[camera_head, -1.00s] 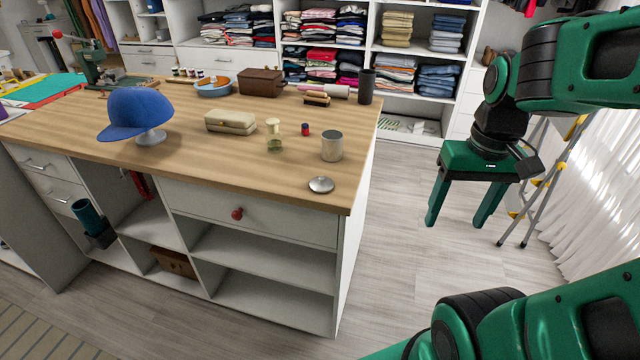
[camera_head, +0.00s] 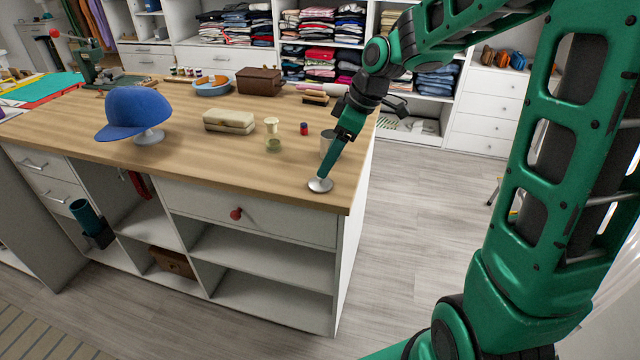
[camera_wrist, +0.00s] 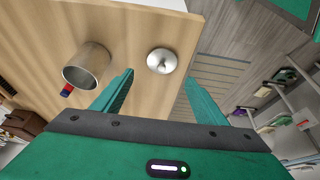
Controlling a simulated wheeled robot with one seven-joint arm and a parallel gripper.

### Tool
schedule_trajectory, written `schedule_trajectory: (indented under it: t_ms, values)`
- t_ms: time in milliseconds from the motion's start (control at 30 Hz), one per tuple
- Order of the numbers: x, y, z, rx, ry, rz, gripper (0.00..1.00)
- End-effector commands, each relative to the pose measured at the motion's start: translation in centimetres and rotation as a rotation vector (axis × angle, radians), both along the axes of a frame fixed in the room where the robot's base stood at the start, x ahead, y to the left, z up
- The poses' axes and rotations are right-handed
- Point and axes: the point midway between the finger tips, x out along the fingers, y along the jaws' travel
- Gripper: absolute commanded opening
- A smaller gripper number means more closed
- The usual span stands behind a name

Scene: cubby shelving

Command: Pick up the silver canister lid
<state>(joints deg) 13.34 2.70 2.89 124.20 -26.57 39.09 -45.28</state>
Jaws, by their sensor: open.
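The silver canister lid (camera_head: 319,186) lies on the wooden counter near its front right corner. In the wrist view the round lid (camera_wrist: 161,61), with a small knob in its middle, shows ahead of and between the two fingers. My gripper (camera_head: 322,178) is open and empty, its fingers pointing down at the lid; the head view shows a fingertip overlapping the lid, and I cannot tell whether they touch. My gripper also shows in the wrist view (camera_wrist: 160,85). The silver canister (camera_head: 326,143) stands behind, partly hidden by my gripper; its open mouth shows in the wrist view (camera_wrist: 82,76).
A blue cap (camera_head: 135,113) sits further left. The counter's edge is close beside the lid.

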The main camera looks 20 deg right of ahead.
Motion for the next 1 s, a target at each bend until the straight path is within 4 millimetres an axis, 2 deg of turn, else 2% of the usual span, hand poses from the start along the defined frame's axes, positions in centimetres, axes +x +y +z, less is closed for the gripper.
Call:
schedule_trajectory:
  t_ms: [267, 533, 867, 900, 1000]
  values:
    - [0.2, 0.5, -2.0, -0.001, 0.004, 0.0, 0.66]
    - [0.5, 1.3, -5.5, -0.001, 0.004, 0.0, 0.66]
    - [0.8, 1.5, -6.2, -0.002, 0.001, -0.001, 0.66]
    - [0.8, 1.5, -6.2, -0.002, 0.001, -0.001, 0.64]
    - [0.8, 1.5, -6.2, -0.002, 0.001, -0.001, 0.4]
